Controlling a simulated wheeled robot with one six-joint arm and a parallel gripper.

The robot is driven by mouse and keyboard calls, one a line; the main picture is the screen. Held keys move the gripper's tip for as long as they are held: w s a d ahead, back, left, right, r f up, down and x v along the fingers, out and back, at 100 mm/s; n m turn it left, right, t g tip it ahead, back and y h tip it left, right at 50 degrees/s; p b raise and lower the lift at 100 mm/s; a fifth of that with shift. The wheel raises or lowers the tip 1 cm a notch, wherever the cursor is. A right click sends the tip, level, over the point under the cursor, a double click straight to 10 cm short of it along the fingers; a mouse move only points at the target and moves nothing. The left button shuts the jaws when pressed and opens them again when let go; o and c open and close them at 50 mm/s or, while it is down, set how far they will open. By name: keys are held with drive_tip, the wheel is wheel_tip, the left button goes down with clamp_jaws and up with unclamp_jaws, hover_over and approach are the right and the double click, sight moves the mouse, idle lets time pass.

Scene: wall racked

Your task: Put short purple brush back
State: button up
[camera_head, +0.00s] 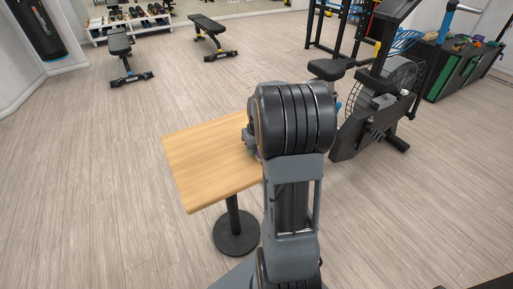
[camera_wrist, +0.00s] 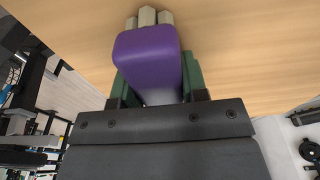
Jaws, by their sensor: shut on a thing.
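My gripper (camera_wrist: 155,85) is shut on the short purple brush (camera_wrist: 148,55), which sits between its green finger pads in the wrist view. The rounded purple end faces the camera, and the rest of the brush is mostly hidden. Several pale beige block-like pieces (camera_wrist: 148,16) show just past the purple end; I cannot tell what they belong to. The wooden table top (camera_wrist: 240,45) fills the background behind them. In the head view my own arm hides the gripper and nearly all of the brush, over the right side of the table (camera_head: 205,160).
The table stands on one round black foot (camera_head: 236,232). An exercise bike (camera_head: 375,110) stands close to its right. The floor left of the table is clear.

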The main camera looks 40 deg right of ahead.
drive_tip(key=shift+f, duration=0.25)
drive_tip(key=o, duration=1)
drive_tip(key=shift+o, duration=0.2)
